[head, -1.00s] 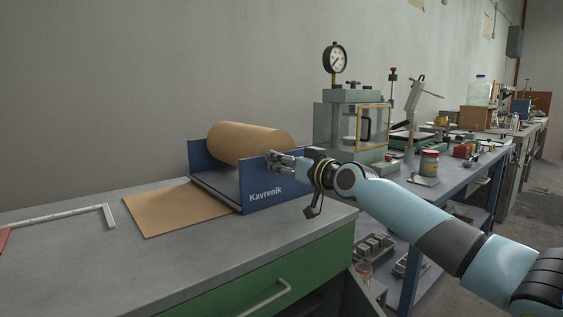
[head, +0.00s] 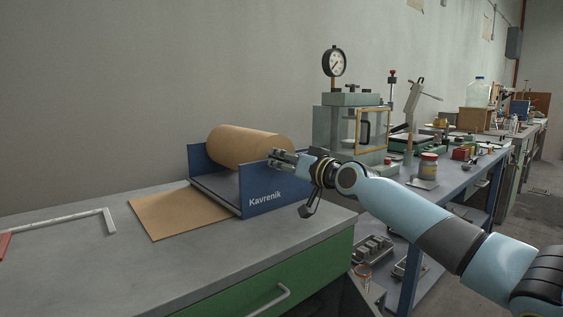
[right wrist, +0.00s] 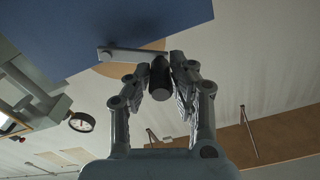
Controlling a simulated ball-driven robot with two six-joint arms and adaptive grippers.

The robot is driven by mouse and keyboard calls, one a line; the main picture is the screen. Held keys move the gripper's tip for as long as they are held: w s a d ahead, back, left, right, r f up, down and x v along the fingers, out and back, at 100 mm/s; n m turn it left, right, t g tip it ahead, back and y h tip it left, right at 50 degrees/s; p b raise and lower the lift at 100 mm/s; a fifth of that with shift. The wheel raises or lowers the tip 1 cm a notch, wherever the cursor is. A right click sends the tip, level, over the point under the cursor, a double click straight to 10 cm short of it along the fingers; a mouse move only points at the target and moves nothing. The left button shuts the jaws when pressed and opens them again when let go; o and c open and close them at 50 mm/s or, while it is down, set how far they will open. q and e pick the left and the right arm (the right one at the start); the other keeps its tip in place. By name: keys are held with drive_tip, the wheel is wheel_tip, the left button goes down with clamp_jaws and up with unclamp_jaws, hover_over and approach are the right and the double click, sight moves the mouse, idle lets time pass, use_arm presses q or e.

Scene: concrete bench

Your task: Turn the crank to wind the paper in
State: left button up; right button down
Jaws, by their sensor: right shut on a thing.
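A blue dispenser marked Kavrenik (head: 265,198) stands on the bench with a brown paper roll (head: 245,146) between its side walls. A flat brown paper sheet (head: 177,211) extends from its front onto the bench. My right gripper (head: 283,158) is at the dispenser's right wall, its fingers hiding the crank in the head view. In the right wrist view, the grey crank arm (right wrist: 125,54) runs beside the blue wall, and its dark handle (right wrist: 160,77) sits between my fingers. The right gripper is shut on this handle. My left gripper is out of view.
A metal square (head: 75,220) lies on the bench at left. A press with a dial gauge (head: 334,62) stands behind my right arm on the blue bench. The grey benchtop (head: 90,275) in front is clear.

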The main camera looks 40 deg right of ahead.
drive_tip(key=m, duration=0.1)
drive_tip(key=d+r+m+p, duration=0.1)
drive_tip(key=shift+r+m, duration=0.25)
drive_tip(key=shift+m, duration=0.15)
drive_tip(key=d+f+m+b, duration=0.1)
drive_tip(key=d+m, duration=0.2)
drive_tip(key=m, duration=0.6)
drive_tip(key=d+f+m+b, duration=0.1)
drive_tip(key=d+m, duration=0.3)
drive_tip(key=m, duration=0.5)
drive_tip(key=w+d+f+m+b, duration=0.1)
drive_tip(key=d+m, duration=0.3)
drive_tip(key=m, duration=0.4)
drive_tip(key=shift+f+m, duration=0.4)
drive_tip(key=shift+f, duration=0.05)
drive_tip(key=shift+d, duration=0.15)
drive_tip(key=c, duration=1.1)
unclamp_jaws()
drive_tip(key=shift+f, duration=0.1)
drive_tip(key=shift+c, duration=0.2)
